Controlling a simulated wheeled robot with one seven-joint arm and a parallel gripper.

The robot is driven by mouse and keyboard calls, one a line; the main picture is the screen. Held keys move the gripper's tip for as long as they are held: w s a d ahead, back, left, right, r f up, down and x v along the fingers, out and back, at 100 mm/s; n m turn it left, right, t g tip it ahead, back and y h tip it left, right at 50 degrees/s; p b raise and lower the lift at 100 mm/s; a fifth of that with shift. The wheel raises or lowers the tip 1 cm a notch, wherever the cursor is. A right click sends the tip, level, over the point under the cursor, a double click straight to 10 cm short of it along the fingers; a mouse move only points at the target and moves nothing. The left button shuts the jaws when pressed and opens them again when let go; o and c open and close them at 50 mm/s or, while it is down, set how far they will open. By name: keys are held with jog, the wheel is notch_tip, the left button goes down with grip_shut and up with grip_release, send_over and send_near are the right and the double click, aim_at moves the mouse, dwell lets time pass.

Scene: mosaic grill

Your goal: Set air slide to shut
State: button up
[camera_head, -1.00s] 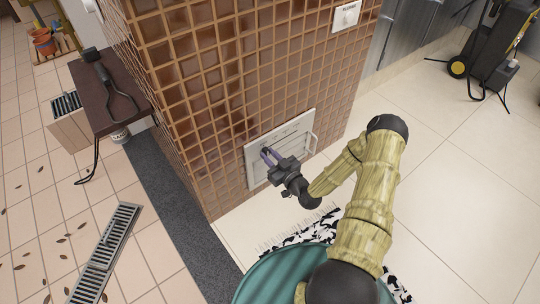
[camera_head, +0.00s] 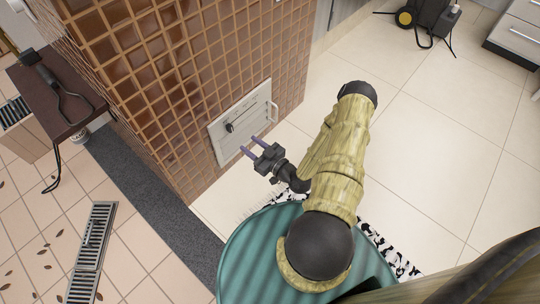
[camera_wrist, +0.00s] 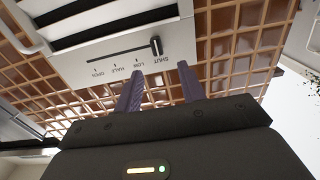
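The white air slide panel (camera_head: 246,112) is set low in the brown tiled wall. In the wrist view the panel (camera_wrist: 185,30) shows upside down, with a slot marked OPEN, HALF, LOW and SHUT. The dark slide knob (camera_wrist: 156,45) stands at the SHUT end of the slot. In the head view the knob (camera_head: 229,127) is at the left end of the slot. My gripper (camera_head: 250,145) is in front of the panel's lower part, apart from the knob. Its two purple fingers (camera_wrist: 158,85) are spread, with nothing between them.
The tiled wall (camera_head: 150,75) rises around the panel. A pale handle bar (camera_head: 273,108) is at the panel's right side. A dark shelf with a tool (camera_head: 65,90) stands at the left.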

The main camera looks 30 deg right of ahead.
jog(key=p+v, duration=0.2)
jog(key=v, duration=0.6)
jog(key=shift+s, duration=0.2)
jog(key=shift+w+d, duration=0.1)
jog(key=w+d+r+n+g+h+p, duration=0.1)
jog(key=w+r+g+h+p, duration=0.15)
jog(key=w+r+g, duration=0.4)
jog(key=w+d+r+n+g+h+p, duration=0.1)
jog(key=r+g+h+p, duration=0.15)
jog(key=r, duration=0.65)
jog(key=s+a+r+m+g+p, duration=0.1)
jog(key=s+a+r+m, duration=0.1)
jog(key=r, duration=0.5)
jog(key=s+a+r+m+g+h+p, duration=0.1)
jog(key=s+a+r+m+g+p, duration=0.1)
jog(key=s+a+r, duration=0.3)
jog(key=s+a+r+m+g+p, duration=0.2)
jog(key=s+r, duration=0.4)
jog(key=r, duration=0.4)
jog(key=shift+s+a+r+h, duration=0.2)
jog(key=shift+s+a+h, duration=0.15)
jog(key=shift+a, duration=0.3)
jog(key=shift+w, duration=0.2)
